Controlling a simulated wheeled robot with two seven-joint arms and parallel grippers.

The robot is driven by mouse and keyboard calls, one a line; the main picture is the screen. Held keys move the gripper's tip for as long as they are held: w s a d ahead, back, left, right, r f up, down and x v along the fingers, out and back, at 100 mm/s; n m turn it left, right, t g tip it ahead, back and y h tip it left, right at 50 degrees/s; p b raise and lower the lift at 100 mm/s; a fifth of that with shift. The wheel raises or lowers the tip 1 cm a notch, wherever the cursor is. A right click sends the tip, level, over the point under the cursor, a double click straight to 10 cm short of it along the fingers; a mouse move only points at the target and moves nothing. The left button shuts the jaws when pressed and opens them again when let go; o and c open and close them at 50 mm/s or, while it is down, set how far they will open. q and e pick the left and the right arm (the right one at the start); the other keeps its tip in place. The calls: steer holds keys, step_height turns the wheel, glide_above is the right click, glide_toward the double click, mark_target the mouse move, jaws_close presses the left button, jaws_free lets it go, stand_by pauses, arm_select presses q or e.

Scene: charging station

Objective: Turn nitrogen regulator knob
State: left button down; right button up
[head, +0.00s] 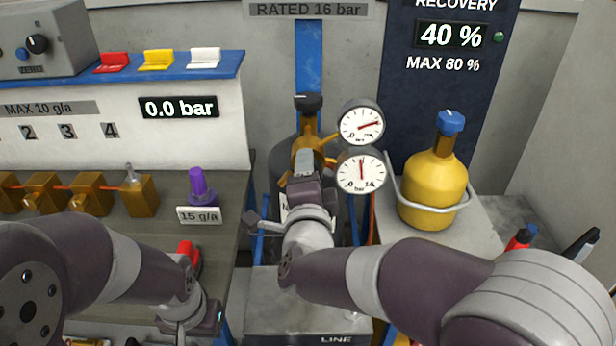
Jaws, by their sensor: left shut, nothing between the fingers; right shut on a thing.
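The nitrogen cylinder (283,155) stands behind the bench block, with a brass regulator (306,146) and a black knob (308,103) on top. Two round gauges sit at its right: the upper gauge (362,125) has its needle pointing right, and the lower gauge (361,173) has its needle near upright. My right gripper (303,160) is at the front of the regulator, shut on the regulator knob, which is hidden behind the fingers. My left gripper (172,335) is low at the bottom left, shut and empty, away from the regulator and partly cut off.
A yellow recovery cylinder (432,188) with a blue knob stands at the right. A purple-topped fitting (198,186) and brass valve blocks (85,192) line the left shelf. A red object (190,257) lies near my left wrist.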

steer(key=o, duration=1)
steer(key=s, duration=1.2)
steer(key=shift+s+p, duration=0.35)
